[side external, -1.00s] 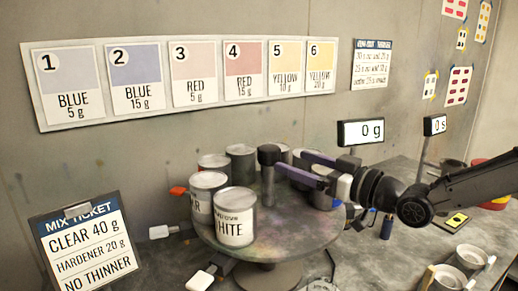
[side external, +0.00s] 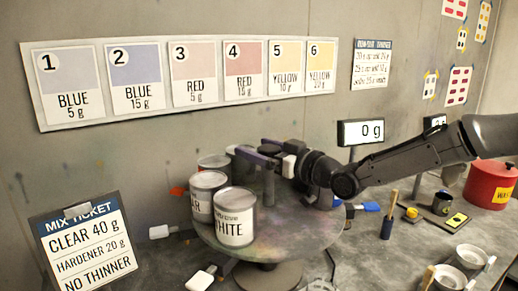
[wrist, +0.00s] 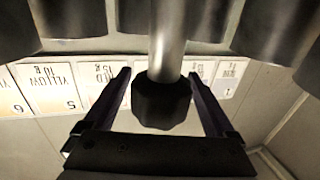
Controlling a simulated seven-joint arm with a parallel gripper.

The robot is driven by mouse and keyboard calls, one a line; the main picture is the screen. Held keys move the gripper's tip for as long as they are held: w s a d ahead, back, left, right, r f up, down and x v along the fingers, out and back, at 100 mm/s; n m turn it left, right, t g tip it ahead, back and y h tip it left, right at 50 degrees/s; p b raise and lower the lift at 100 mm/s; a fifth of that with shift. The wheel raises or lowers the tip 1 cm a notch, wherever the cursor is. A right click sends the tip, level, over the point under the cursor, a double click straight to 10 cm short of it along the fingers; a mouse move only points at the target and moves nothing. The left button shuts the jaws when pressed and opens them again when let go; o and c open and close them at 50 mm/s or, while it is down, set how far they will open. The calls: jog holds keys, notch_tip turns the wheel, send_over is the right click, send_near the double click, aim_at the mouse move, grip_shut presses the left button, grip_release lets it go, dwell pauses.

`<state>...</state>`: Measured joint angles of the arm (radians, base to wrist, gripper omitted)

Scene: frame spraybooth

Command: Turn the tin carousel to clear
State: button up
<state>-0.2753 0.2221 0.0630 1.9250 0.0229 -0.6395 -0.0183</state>
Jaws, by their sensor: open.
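The tin carousel is a round, paint-stained turntable (side external: 290,232) with a central post (side external: 268,188) topped by a dark knob (wrist: 163,105). More tins stand behind, partly covered by my arm. My gripper (side external: 254,153) is at the post's top, open. In the wrist view its fingers (wrist: 158,78) lie on either side of the knob, with gaps showing. The mix ticket (side external: 78,240) reads CLEAR 40 g, HARDENER 20 g, NO THINNER.
A display (side external: 361,132) reading 0 g stands behind my arm. Pale cups (side external: 472,256) are at front right. A swatch board (side external: 190,77) hangs on the wall.

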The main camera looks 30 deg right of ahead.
grip_shut()
dwell(0.3)
jog(key=shift+n+y, duration=0.4)
jog(key=shift+y, duration=0.2)
jog(key=s+n+g+y, duration=0.1)
jog(key=n+g+y, duration=0.3)
jog(key=n+g, duration=0.2)
jog(key=s+a+n+g+y, duration=0.1)
jog(key=n+g+y, duration=0.2)
jog(key=g, duration=0.6)
jog(key=s+a+n+g+y, duration=0.1)
jog(key=s+n+g+y, duration=0.1)
jog(key=n+g+y, duration=0.2)
jog(key=shift+a+n+g+y, duration=0.1)
jog(key=shift+n+g+y, duration=0.2)
jog(key=shift+n+g, duration=1.7)
jog(key=shift+r+n, duration=0.15)
jog(key=shift+n, duration=0.25)
grip_release()
